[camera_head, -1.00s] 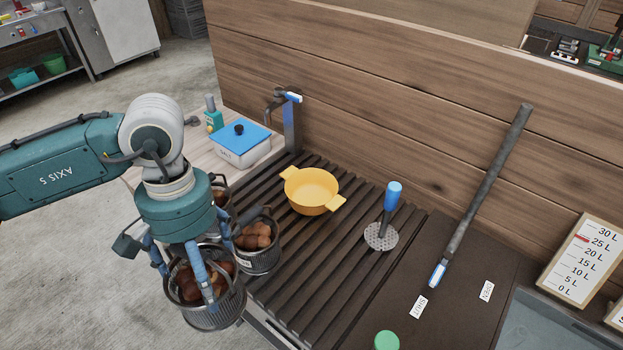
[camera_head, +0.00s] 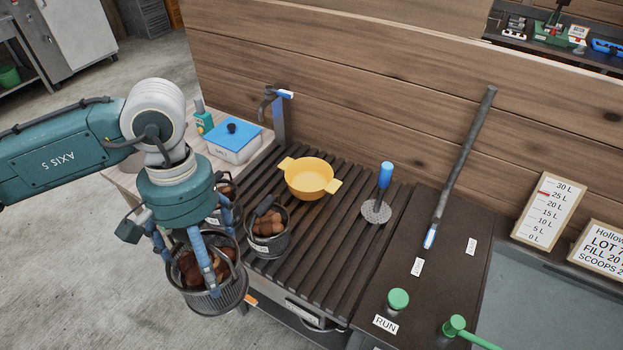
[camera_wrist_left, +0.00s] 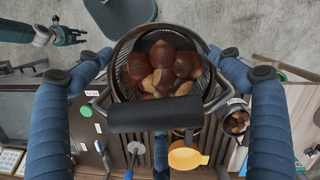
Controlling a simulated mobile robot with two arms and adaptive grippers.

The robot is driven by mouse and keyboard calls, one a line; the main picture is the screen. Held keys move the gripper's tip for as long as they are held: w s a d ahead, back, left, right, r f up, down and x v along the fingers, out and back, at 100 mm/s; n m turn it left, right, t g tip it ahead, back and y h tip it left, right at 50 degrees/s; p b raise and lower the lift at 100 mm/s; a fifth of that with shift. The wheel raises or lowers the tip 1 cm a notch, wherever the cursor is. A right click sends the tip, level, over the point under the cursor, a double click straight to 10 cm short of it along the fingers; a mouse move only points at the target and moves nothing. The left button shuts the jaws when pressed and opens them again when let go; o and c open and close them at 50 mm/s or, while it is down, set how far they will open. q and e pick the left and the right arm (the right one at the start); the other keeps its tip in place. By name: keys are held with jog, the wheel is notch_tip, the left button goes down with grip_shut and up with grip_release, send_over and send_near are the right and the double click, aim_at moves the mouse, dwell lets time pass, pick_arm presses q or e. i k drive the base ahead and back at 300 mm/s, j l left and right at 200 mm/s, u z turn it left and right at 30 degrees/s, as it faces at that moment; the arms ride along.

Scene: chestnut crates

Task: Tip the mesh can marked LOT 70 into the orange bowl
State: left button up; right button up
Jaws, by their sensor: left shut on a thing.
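My left gripper (camera_head: 200,255) is shut on the handle of a mesh can (camera_head: 212,302) full of brown chestnuts. It holds this can upright, left of the slatted rack and apart from the bowl. The wrist view shows the black handle bar (camera_wrist_left: 155,114) between the blue fingers and the chestnuts (camera_wrist_left: 165,68) behind it. I cannot read a label on the held can. The yellow-orange bowl (camera_head: 310,180), with two side handles, sits empty on the rack. A teal arm end (camera_wrist_left: 60,35) at the wrist view's top left looks like my right gripper; its jaws are unclear.
Another mesh can of chestnuts (camera_head: 266,248) stands at the rack's left; a third (camera_head: 226,190) is partly hidden behind my gripper. A tap (camera_head: 280,115), a blue-lidded box (camera_head: 233,143) and a blue-handled skimmer (camera_head: 380,195) are nearby.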

aim_at(309, 179)
jog(key=j+z, duration=0.35)
jog(key=j, duration=0.45)
jog(key=j+z, duration=0.35)
jog(key=j, duration=0.4)
jog(key=i+j+z, duration=0.8)
jog(key=i+l, duration=0.05)
jog(key=i, duration=0.05)
